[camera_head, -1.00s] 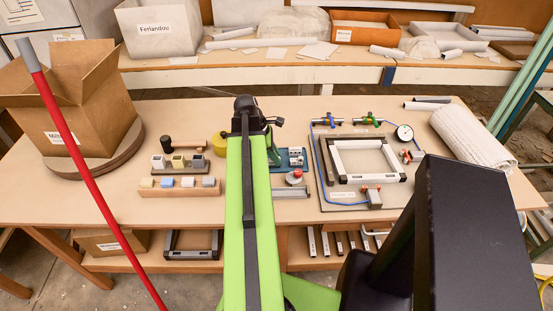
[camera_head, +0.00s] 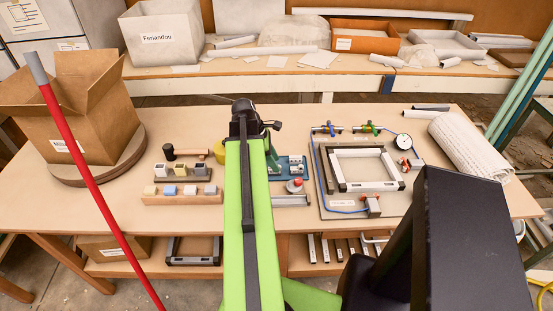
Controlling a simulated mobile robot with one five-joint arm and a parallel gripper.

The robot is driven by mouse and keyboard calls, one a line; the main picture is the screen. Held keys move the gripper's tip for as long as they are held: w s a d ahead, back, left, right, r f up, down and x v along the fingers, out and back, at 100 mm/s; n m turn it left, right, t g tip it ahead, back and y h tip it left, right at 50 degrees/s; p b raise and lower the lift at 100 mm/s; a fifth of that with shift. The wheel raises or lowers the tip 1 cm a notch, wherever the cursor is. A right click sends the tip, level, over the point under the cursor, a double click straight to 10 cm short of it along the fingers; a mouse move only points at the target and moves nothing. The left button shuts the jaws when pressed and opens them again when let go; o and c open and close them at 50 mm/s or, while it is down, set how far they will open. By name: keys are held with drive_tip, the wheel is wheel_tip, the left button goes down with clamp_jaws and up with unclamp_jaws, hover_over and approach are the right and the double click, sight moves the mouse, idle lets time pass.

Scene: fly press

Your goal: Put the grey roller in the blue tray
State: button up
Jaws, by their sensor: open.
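My arm runs up the middle of the view, and my gripper (camera_head: 246,108) is at its far black end, over the back part of the table. It is open, with nothing seen in it; the fingers are hard to make out. A blue base or tray (camera_head: 290,166) lies just right of the arm, partly hidden by it, with small pale pieces on it. I cannot pick out the grey roller for certain. Grey and dark tubes (camera_head: 430,108) lie at the table's back right, apart from my gripper.
The workbench (camera_head: 110,205) holds a cardboard box (camera_head: 85,110) at left, blocks in wooden holders (camera_head: 182,196), a frame fixture (camera_head: 365,168) and a white roll (camera_head: 470,145) at right. A red pole (camera_head: 90,185) crosses the left foreground. A yellow container stands left of my arm.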

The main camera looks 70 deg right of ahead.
drive_tip(key=p+v, duration=0.7)
drive_tip(key=v, duration=0.2)
drive_tip(key=shift+r, duration=0.2)
drive_tip(key=shift+w, duration=0.1)
drive_tip(key=w+a+f+m+t, duration=0.1)
drive_tip(key=w+a+t, duration=0.1)
drive_tip(key=w+a, duration=1.85)
drive_tip(key=w+a+m, duration=0.1)
drive_tip(key=w+a, duration=0.3)
drive_tip(key=a, duration=0.7)
drive_tip(key=w+a+m+t+y, duration=0.1)
drive_tip(key=w+a, duration=0.2)
drive_tip(key=a, duration=0.8)
drive_tip(key=w+a+m+t, duration=0.1)
drive_tip(key=w+a, duration=0.3)
drive_tip(key=a, duration=0.7)
drive_tip(key=shift+w+f+y, duration=0.3)
drive_tip(key=shift+f, duration=0.1)
drive_tip(key=shift+s+a, duration=0.1)
drive_tip(key=shift+c, duration=0.5)
